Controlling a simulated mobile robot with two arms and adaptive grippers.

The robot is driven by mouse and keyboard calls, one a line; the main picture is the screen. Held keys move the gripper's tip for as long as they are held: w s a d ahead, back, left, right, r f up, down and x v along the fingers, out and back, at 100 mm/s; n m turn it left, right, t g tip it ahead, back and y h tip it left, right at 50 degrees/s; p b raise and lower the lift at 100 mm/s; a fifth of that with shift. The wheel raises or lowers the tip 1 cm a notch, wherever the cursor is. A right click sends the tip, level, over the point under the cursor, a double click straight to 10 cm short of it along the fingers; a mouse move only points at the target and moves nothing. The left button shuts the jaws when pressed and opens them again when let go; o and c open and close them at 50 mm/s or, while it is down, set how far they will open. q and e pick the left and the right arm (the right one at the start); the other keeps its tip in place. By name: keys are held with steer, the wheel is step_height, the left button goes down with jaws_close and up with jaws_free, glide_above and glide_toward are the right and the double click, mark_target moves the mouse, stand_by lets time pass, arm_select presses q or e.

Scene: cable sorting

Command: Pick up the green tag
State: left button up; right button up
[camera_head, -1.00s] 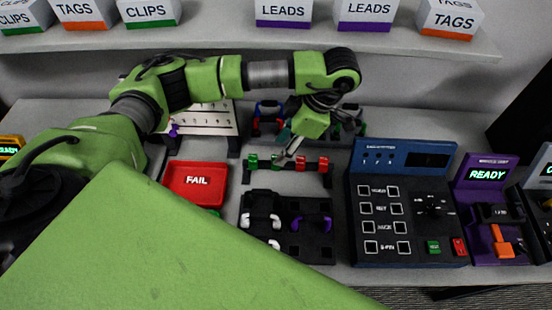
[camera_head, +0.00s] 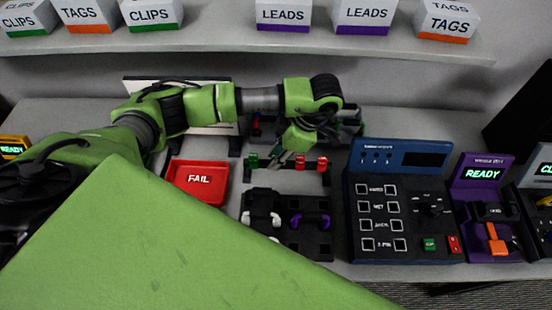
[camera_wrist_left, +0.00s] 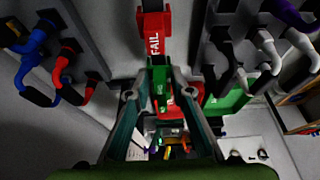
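A rack of tags (camera_head: 290,170) stands mid-table in the head view. One green tag (camera_head: 253,161) shows at its left end, with red tags (camera_head: 300,163) to the right. My left gripper (camera_head: 280,158) is over the rack between them. In the left wrist view, a green tag (camera_wrist_left: 158,82) lies between the teal fingers of my left gripper (camera_wrist_left: 164,78). The fingertips look apart around it; I cannot tell whether they touch it. A red FAIL tag (camera_wrist_left: 153,35) is just beyond. My right gripper is not in view.
A red FAIL tray (camera_head: 197,182) lies left of the rack. A black holder with white and purple leads (camera_head: 288,240) is in front. Blue and red leads (camera_wrist_left: 38,62) hang behind the rack. A blue tester (camera_head: 405,200) stands to the right.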

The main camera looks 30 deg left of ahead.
arm_select(q)
steer(key=shift+o, duration=0.2)
steer(key=shift+r, duration=0.55)
step_height(320, 180, up, 2)
steer(key=shift+r+b, duration=0.1)
steer(key=shift+b, duration=0.3)
steer(key=s+d+r+b, duration=0.2)
steer(key=d+r, duration=1)
steer(key=d, duration=0.1)
steer(key=shift+s+d+r, duration=0.4)
steer(key=shift+f, duration=0.1)
